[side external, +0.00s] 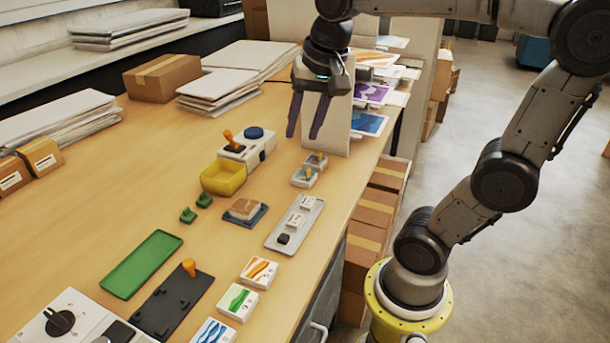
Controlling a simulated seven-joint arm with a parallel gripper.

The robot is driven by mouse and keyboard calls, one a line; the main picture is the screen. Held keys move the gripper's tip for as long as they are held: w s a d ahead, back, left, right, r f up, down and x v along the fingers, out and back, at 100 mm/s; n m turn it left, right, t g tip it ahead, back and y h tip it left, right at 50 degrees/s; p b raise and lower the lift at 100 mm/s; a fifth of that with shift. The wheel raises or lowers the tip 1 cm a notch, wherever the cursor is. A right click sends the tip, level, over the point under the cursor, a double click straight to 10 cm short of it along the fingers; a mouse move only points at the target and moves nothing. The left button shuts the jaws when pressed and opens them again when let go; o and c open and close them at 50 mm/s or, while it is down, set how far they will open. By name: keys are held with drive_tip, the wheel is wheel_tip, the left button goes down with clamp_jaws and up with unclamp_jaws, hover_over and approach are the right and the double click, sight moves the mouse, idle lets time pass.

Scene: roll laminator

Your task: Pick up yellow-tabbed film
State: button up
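My gripper (303,134) hangs above the far part of the wooden table with its two dark fingers pointing down. The fingers are apart and nothing shows between them. Below and slightly right of it, two small pale, clear-looking pieces lie close together near the table's right edge. The nearer piece (304,178) seems to carry a small yellow tab. The farther piece (317,161) has a darker, brownish tab. They are too small to tell for sure which is the yellow-tabbed film. My gripper is clear of both.
A white device with an orange lever (250,150) and a yellow bin (224,178) stand left of the pieces. A grey tray (297,223) with small blocks lies nearer. A green tray (142,264), a dark plate (173,302) and picture tiles (259,272) are in front. A pale upright panel (338,115) stands behind.

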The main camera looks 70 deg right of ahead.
drive_tip(key=w+d+f+m+g, duration=0.2)
drive_tip(key=w+d+m, duration=0.35)
drive_tip(key=d, duration=0.45)
drive_tip(key=m+g, duration=0.1)
hover_over(309, 170)
drive_tip(key=a, duration=0.1)
wheel_tip(309, 170, down, 5)
drive_tip(key=shift+y, duration=0.3)
wheel_tip(309, 170, down, 8)
drive_tip(key=shift+w+r, duration=0.15)
drive_tip(key=f, duration=0.2)
drive_tip(key=d+f, duration=0.1)
drive_tip(key=f, duration=0.1)
drive_tip(key=shift+f, duration=0.6)
drive_tip(key=shift+c, duration=0.3)
clamp_jaws()
